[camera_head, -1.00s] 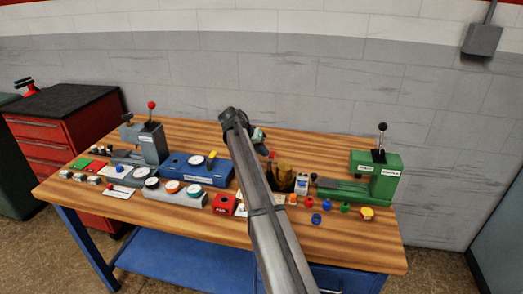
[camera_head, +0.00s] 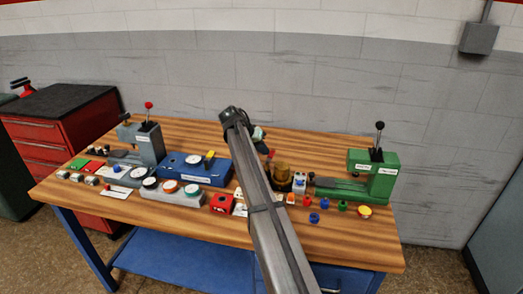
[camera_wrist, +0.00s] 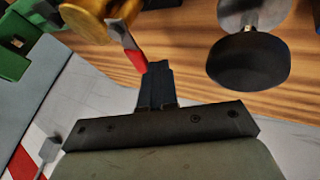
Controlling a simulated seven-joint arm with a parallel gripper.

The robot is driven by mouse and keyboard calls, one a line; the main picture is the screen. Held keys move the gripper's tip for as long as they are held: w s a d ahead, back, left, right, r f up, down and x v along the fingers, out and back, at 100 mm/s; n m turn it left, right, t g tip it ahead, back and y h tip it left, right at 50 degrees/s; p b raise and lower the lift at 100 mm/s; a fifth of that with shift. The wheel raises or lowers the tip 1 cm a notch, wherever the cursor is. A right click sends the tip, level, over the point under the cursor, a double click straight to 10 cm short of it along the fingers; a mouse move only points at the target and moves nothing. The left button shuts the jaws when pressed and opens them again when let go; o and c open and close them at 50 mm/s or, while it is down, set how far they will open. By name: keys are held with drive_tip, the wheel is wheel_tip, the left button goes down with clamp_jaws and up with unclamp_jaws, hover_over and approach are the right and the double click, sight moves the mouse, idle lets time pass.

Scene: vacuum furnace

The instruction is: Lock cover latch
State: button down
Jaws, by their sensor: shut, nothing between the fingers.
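The cover latch seems to be the small red lever with a pale base (camera_wrist: 128,48) in the wrist view. It sits beside a yellow-amber rounded part (camera_wrist: 95,18). In the head view an amber dome-like cover (camera_head: 283,172) stands on the table just right of my arm, which hides part of it. My gripper (camera_wrist: 158,68) is shut and empty. Its dark fingertips are close to the end of the red lever; I cannot tell whether they touch. In the head view my gripper is mostly hidden behind my arm.
A black round part (camera_wrist: 248,62) lies right of my fingertips in the wrist view. A green press (camera_head: 372,172) stands on the right, a grey press (camera_head: 148,140) on the left. A blue box (camera_head: 197,168) and several coloured small parts crowd the wooden table.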

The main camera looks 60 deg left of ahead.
sight(275, 152)
drive_tip(key=shift+w+d, duration=0.35)
drive_tip(key=shift+w, duration=0.25)
drive_tip(key=shift+w+d, duration=0.35)
drive_tip(key=shift+w, duration=0.25)
drive_tip(key=shift+w+d+m+h, duration=0.1)
drive_tip(key=shift+w+m+h, duration=0.25)
drive_tip(key=shift+m, duration=0.35)
drive_tip(key=d, duration=0.1)
drive_tip(key=w+d, duration=0.1)
drive_tip(key=d, duration=0.1)
drive_tip(key=shift+d+h, duration=0.1)
drive_tip(key=shift+h, duration=0.15)
drive_tip(key=shift+d+m+h, duration=0.25)
drive_tip(key=shift+m+h, duration=0.05)
drive_tip(key=shift+m, duration=0.4)
idle(0.4)
drive_tip(key=s+a+r, duration=0.1)
drive_tip(key=a+r, duration=0.5)
drive_tip(key=r, duration=0.2)
drive_tip(key=shift+s, duration=0.15)
idle(0.4)
